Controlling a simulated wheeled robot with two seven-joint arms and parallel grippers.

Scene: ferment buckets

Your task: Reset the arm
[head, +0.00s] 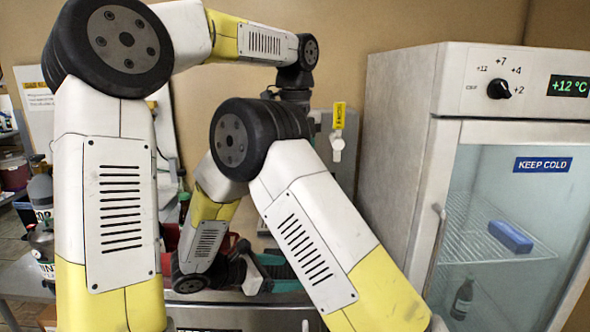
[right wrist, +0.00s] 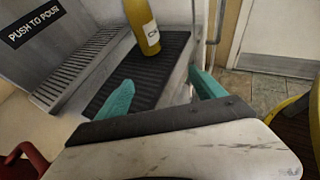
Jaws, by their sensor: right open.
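My right gripper (right wrist: 160,76) is open, with its two teal fingers spread apart and nothing between them. In the head view the right gripper (head: 275,268) is low in the middle, partly hidden behind my right forearm. My right arm (head: 310,240) comes in from the bottom right and bends at the elbow, its lower part pointing down and left. My left arm (head: 115,200) rises on the left and bends over to the right at the top. Its far end goes down behind my right elbow, so the left gripper is hidden.
A yellow bottle (right wrist: 143,28) stands on a black ribbed mat (right wrist: 110,95) beyond the right fingers. A "PUSH TO POUR" sign (right wrist: 33,25) is beside it. A fridge (head: 400,150) stands at the right, close to my right arm. A tap (head: 337,148) shows behind the arms.

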